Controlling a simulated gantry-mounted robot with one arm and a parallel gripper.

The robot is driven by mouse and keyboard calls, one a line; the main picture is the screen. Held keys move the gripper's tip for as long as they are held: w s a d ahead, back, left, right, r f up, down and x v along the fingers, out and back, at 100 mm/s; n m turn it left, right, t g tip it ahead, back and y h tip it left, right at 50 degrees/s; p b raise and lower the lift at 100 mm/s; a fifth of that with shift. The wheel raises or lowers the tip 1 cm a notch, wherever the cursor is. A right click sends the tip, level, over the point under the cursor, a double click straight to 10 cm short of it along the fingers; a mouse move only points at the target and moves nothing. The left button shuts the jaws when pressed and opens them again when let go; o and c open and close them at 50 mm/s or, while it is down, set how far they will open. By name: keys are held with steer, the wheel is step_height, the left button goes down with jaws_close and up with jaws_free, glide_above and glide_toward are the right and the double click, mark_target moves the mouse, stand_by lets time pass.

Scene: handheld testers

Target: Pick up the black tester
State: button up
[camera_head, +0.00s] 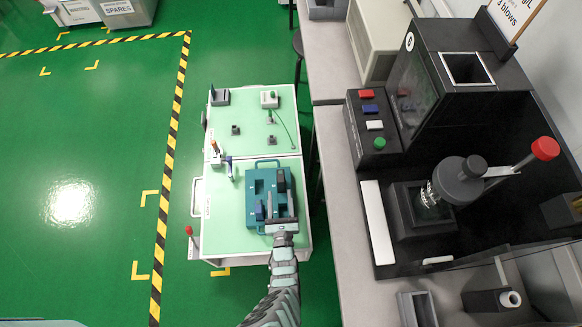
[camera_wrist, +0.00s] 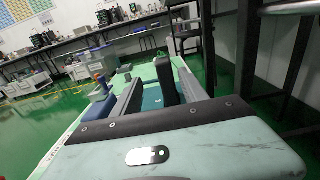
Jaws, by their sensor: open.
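The black tester (camera_head: 281,180) stands in the right part of a teal tray (camera_head: 251,222) on the green cart top. In the wrist view, a dark upright block that looks like the black tester (camera_wrist: 166,86) shows beyond and between the two fingers. My gripper (camera_head: 280,197) is open over the tray's near right part, its fingers pointing toward the tester. In the wrist view, my gripper (camera_wrist: 160,80) has a clear gap between its fingers. I cannot tell whether either finger touches the tester. A blue tester (camera_head: 259,210) stands in the tray, left of my gripper.
The cart's green top (camera_head: 228,117) holds several small fixtures on its far half. A white-and-blue device (camera_head: 219,158) stands left of the tray. A grey bench (camera_head: 340,190) with black machinery runs along the right. Open green floor lies to the left.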

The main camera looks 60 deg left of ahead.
mark_target(280, 185)
steer(key=shift+w+a+f, duration=0.1)
steer(key=shift+w+f, duration=0.15)
steer(key=shift+w, duration=0.15)
steer(key=shift+w+a, duration=0.25)
steer(key=shift+a, duration=0.05)
steer(key=b+x, duration=0.1)
steer(key=x, duration=0.1)
steer(key=b+x, duration=0.1)
steer(key=x, duration=0.1)
steer(key=shift+a, duration=0.45)
steer(key=b+x, duration=0.1)
steer(key=x, duration=0.1)
steer(key=b+x, duration=0.1)
steer(key=x, duration=0.2)
steer(key=shift+w+r, duration=0.15)
steer(key=shift+r, duration=0.05)
steer(key=shift+d, duration=0.1)
jaws_close()
